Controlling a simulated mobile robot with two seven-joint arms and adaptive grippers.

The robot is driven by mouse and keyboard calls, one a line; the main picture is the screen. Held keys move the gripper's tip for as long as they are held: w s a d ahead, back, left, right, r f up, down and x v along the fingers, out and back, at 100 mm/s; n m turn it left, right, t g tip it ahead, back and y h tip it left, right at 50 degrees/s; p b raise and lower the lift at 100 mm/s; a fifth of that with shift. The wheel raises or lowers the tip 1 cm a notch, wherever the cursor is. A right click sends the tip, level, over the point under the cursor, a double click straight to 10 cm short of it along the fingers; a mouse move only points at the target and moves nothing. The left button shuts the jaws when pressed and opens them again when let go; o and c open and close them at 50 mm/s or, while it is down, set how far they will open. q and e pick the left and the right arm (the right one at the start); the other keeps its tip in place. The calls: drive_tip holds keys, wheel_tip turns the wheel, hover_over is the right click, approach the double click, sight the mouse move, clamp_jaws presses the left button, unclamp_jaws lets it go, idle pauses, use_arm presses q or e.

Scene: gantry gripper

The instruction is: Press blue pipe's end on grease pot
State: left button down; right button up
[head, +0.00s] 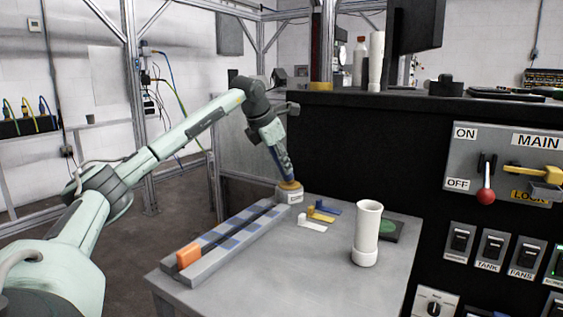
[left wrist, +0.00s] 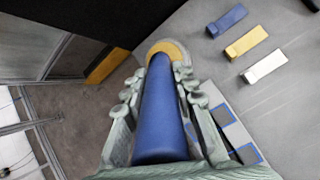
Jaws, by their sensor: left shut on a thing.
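My left gripper (head: 283,165) is shut on the blue pipe (left wrist: 162,115), which shows clearly between the fingers in the left wrist view. In the head view the pipe (head: 281,163) is mostly covered by the gripper and points down. The grease pot (head: 289,194) is a pale round pot with a yellow-orange top, at the far left part of the table. It also shows in the left wrist view (left wrist: 178,48). The pipe's far end is over the pot's yellow top and looks to meet it; firm contact cannot be told. My right gripper is not in view.
The grey table (head: 330,278) holds a rail with an orange block (head: 189,256), blue, yellow and white small pieces (head: 320,215), and an upright white pipe (head: 367,232) beside a dark pad with a green disc (head: 388,227). A black panel stands behind.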

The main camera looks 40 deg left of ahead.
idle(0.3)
use_arm(q)
wheel_tip(320, 180, up, 3)
drive_tip(key=p, duration=0.3)
drive_tip(key=shift+f, duration=0.1)
drive_tip(key=shift+r, duration=2.05)
